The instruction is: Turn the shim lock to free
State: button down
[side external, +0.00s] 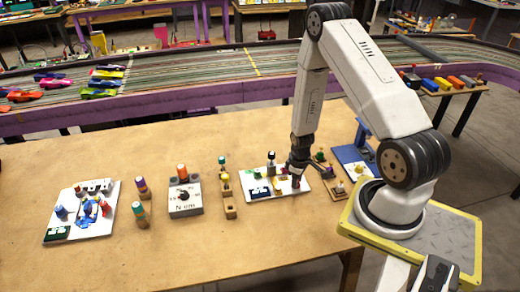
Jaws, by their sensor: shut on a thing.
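My gripper (297,182) points down at the right part of a white board (258,192) with a dark green label at its lower left. It is shut on a small part there, which looks to be the shim lock. The fingers mostly hide that part, and its turned position is too small to read. A dark-topped peg (271,158) and a small yellow piece (278,188) are on the same board, left of my gripper.
A grey box with a dial (185,203) and a wooden strip with pegs (228,195) stand left of the board. Another wooden strip (338,190) and a blue stand (352,155) are close on the right. A second white board (62,228) lies far left. The front table is clear.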

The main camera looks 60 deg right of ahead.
jog(key=shift+c, duration=1.9)
grip_release()
jog(key=shift+r, duration=0.15)
jog(key=shift+r, duration=3.8)
jog(key=a+r+t, duration=0.2)
jog(key=a+r, duration=1.5)
jog(key=a, duration=0.2)
jog(key=shift+w+a+r+t, duration=0.15)
jog(key=shift+w+a+t, duration=0.15)
jog(key=shift+w, duration=0.1)
